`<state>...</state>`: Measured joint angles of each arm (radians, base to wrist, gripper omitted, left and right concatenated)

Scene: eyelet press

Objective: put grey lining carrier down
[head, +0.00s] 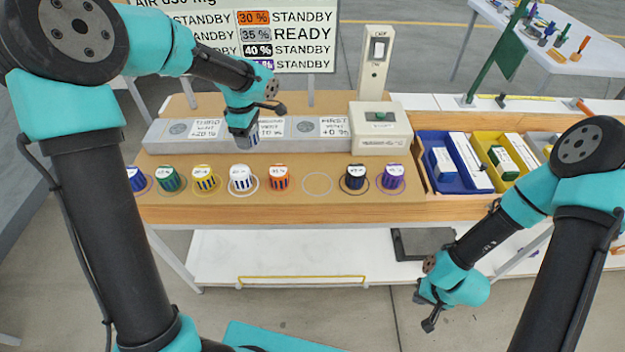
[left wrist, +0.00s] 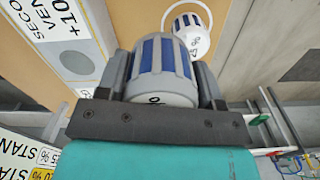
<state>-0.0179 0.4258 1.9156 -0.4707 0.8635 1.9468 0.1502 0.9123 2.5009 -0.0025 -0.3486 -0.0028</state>
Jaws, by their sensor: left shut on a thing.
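My left gripper (head: 243,128) is shut on the grey lining carrier (head: 249,142), a short grey cylinder with dark blue stripes. The carrier is at the front of the long grey vent block (head: 300,143), by the label whose text reads second vent, +10 %, in the left wrist view. In that view the carrier (left wrist: 160,68) sits between both fingers; whether its far end touches anything is hidden. An empty ring (head: 317,173) is marked on the bench between the orange carrier (head: 279,177) and the black carrier (head: 355,177). My right gripper (head: 428,312) hangs low at the right; its opening is unclear.
Several other carriers stand on rings along the front edge, including a white one (head: 240,178) and a purple one (head: 392,178). A box with a post (head: 381,128) stands right of the block. Blue (head: 437,185) and yellow bins lie further right. The board's grey 35 % line reads READY.

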